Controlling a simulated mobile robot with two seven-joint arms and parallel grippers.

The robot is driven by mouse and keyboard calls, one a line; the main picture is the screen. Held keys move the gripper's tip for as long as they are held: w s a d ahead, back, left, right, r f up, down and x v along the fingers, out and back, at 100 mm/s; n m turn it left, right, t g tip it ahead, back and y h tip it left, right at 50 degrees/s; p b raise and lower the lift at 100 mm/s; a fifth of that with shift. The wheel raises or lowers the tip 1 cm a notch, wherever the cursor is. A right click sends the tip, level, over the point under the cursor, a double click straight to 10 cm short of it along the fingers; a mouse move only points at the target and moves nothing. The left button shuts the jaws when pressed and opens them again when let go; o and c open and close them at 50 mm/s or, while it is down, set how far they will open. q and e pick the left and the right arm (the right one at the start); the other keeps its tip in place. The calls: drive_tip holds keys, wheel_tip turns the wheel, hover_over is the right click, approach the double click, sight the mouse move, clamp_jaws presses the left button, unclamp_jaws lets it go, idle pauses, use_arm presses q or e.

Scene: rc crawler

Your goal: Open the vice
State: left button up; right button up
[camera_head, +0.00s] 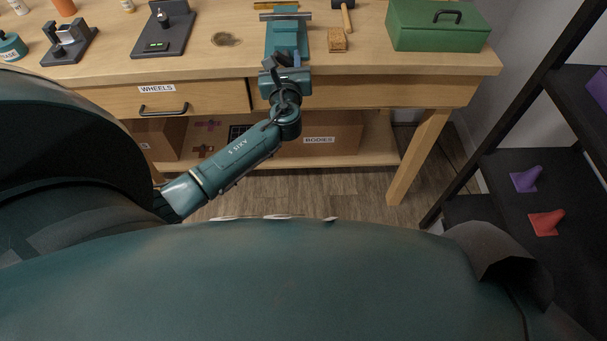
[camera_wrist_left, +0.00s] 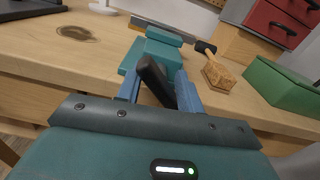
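The teal vice (camera_head: 287,40) stands at the front edge of the workbench. It also shows in the left wrist view (camera_wrist_left: 157,52), straight ahead of the fingers. Its black handle (camera_wrist_left: 152,78) points toward my left wrist camera and is tilted. My left gripper (camera_head: 284,68) is right in front of the vice. In the wrist view its two blue fingers (camera_wrist_left: 160,90) are spread, one on each side of the handle, with a visible gap at least on the right. I cannot tell how far apart the vice jaws are. My right gripper is not in view.
A green toolbox (camera_head: 437,27) stands on the bench to the right. A drawer labelled WHEELS (camera_head: 165,100) is below the benchtop. Dark shelves (camera_head: 560,200) stand at right.

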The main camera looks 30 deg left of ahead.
use_arm(q)
drive_tip(key=m+p, duration=0.1)
drive_tip(key=m, duration=0.2)
drive_tip(key=shift+r+m, duration=0.1)
drive_tip(key=shift+m, duration=0.3)
drive_tip(key=m, duration=0.4)
drive_tip(key=shift+p, duration=0.3)
drive_tip(key=f+v, duration=0.1)
drive_tip(key=v, duration=1.3)
drive_tip(key=s+d+f+n+g+h, duration=0.2)
drive_tip(key=s+d+f+n+h, duration=0.3)
drive_tip(key=n, duration=0.6)
drive_tip(key=s+d+f+n+g+h+p, duration=0.1)
drive_tip(key=s+d+f+n+g+h, duration=0.2)
drive_tip(key=n, duration=0.9)
drive_tip(key=s+d+f+h, duration=0.2)
drive_tip(key=s+f, duration=0.2)
drive_tip(key=f, duration=0.1)
drive_tip(key=shift+d+f, duration=0.2)
drive_tip(key=shift+d, duration=0.2)
